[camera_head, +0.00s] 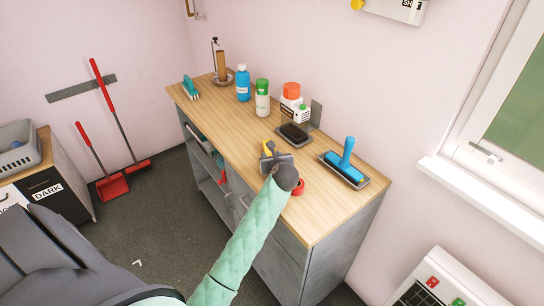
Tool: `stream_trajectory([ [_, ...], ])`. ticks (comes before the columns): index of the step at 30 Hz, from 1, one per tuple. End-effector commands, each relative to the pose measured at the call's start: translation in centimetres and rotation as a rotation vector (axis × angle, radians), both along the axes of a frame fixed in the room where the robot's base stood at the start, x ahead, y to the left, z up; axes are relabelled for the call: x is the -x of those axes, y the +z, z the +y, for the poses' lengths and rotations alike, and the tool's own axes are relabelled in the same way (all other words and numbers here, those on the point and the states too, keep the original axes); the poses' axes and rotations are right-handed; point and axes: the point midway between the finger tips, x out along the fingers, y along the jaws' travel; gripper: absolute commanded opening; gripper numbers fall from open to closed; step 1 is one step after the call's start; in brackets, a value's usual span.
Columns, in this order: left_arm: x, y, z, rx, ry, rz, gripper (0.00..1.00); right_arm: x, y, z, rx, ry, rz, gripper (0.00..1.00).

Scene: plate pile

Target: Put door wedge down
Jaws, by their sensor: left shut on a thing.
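My left arm reaches up from the bottom of the head view, and its gripper (271,158) is over the wooden worktop, near its front edge. The gripper is shut on a small yellow thing (267,147), which I take to be the door wedge. Only a little of it shows at the fingertips; the fingers and wrist hide the rest. I cannot tell whether it touches the worktop. My right gripper is not in view.
Bare wood lies left of the gripper and at the near right corner.

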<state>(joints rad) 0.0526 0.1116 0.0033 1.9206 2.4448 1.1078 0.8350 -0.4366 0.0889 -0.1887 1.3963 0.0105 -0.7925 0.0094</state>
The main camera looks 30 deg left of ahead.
Motion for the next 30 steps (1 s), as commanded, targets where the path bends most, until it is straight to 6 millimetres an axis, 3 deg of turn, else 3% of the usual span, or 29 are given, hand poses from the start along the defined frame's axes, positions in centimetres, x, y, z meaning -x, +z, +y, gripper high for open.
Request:
stream_trajectory([
  [2,0.0,-0.3,0.0,0.000,0.000,0.000,0.00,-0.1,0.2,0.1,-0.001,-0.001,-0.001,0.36],
  [3,0.0,-0.3,0.0,0.000,0.000,0.000,0.38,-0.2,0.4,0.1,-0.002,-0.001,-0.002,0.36],
  [6,0.0,-0.2,0.0,0.000,0.000,0.000,0.57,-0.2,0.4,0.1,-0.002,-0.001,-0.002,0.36],
  [19,0.0,0.3,0.0,-0.001,0.001,0.001,0.58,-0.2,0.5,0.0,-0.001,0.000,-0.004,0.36],
  [22,0.6,0.3,-0.6,0.002,0.000,-0.002,0.58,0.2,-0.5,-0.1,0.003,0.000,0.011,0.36],
  [30,3.6,1.8,-3.4,0.003,0.000,-0.003,0.58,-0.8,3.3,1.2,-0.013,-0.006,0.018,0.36],
])
